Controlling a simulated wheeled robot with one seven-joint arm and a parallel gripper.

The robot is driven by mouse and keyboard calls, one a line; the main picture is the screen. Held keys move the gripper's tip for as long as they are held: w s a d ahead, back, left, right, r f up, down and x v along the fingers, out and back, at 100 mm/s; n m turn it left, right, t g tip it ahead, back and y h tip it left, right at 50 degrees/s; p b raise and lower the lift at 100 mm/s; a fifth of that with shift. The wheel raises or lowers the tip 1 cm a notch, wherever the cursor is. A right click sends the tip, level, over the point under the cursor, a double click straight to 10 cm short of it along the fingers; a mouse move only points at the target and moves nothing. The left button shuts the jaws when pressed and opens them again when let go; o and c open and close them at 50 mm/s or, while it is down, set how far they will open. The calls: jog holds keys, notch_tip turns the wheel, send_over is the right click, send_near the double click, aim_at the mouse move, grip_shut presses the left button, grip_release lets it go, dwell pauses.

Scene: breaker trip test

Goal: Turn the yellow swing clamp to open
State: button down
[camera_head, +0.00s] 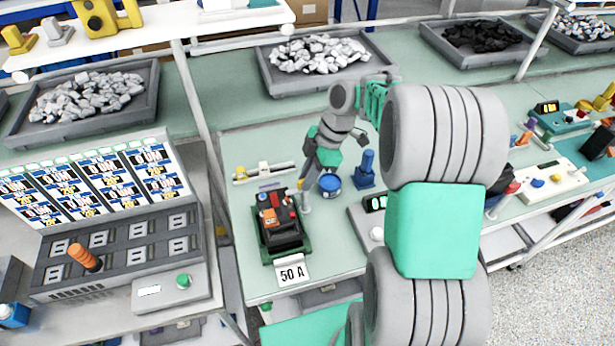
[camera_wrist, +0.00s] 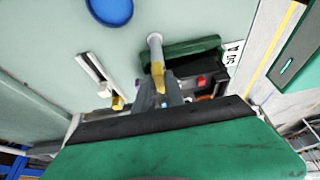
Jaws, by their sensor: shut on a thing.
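The yellow swing clamp (camera_wrist: 159,76) shows in the wrist view as a short yellow arm by a pale round post (camera_wrist: 155,48). In the head view only a small yellow bit of the clamp (camera_head: 300,185) shows at my fingertips, above the post. My gripper (camera_head: 303,178) points down at the clamp and is shut on it; the fingers (camera_wrist: 170,92) hide part of it. The clamp stands beside a black breaker (camera_head: 283,235) with orange and red parts, seated in a green holder (camera_head: 293,252). The holder also shows in the wrist view (camera_wrist: 185,47).
A blue round knob (camera_head: 330,184) and a blue post (camera_head: 366,168) stand right of my gripper. A pale rail with a yellow end piece (camera_head: 240,174) lies to the left. A "50 A" card (camera_head: 292,272) is in front. A grey display box (camera_head: 368,215) sits to the right.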

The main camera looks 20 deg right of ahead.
jog(key=shift+m+b, duration=0.3)
jog(key=shift+m, duration=0.1)
jog(key=m+t+b, duration=0.1)
jog(key=m+b, duration=0.1)
jog(key=m, duration=0.1)
jog(key=shift+s+f+m+t, duration=0.1)
jog(key=shift+f+m+t, duration=0.05)
jog(key=shift+m+t, duration=0.2)
jog(key=m+b, duration=0.1)
jog(key=m, duration=0.1)
jog(key=m+t+h+b, duration=0.1)
jog(key=m, duration=0.1)
jog(key=shift+s+a+t+b, duration=0.15)
jog(key=shift+t+b, duration=0.1)
jog(key=shift+b, duration=0.15)
jog(key=m+h+b, duration=0.1)
jog(key=m, duration=0.1)
jog(key=m+t+h+b, duration=0.1)
jog(key=m, duration=0.2)
jog(key=shift+a+m+b, duration=0.1)
jog(key=shift+m+b, duration=0.25)
jog(key=shift+b, duration=0.05)
jog(key=shift+m+h+b, duration=0.7)
jog(key=shift+m, duration=1.2)
jog(key=c, duration=1.4)
grip_release()
jog(key=shift+c, duration=0.2)
